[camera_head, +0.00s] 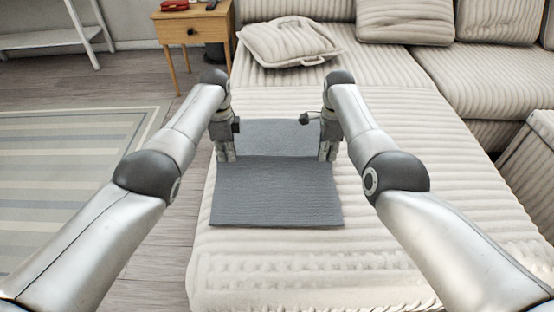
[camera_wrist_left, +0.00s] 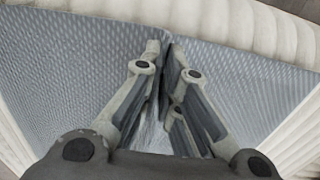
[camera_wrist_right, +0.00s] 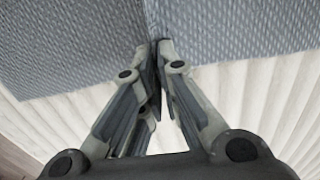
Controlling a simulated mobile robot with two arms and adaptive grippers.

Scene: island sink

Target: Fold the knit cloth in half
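The grey knit cloth (camera_head: 275,192) lies on the cream ribbed sofa seat. A straight line crosses it between my two grippers, with a nearer section in front and a farther section behind. My left gripper (camera_head: 226,157) is at the cloth's left side, and its fingers are closed together on a raised crease of cloth in the left wrist view (camera_wrist_left: 162,48). My right gripper (camera_head: 326,157) is at the right side, and its fingertips are closed on the cloth's edge at a similar crease in the right wrist view (camera_wrist_right: 154,46). My fingers hide the pinched cloth itself.
The sofa seat (camera_head: 400,110) is clear to the right of the cloth. A cream cushion (camera_head: 288,42) lies behind my grippers. A wooden side table (camera_head: 193,28) stands at the back left. The striped rug (camera_head: 70,140) and floor lie left of the sofa edge.

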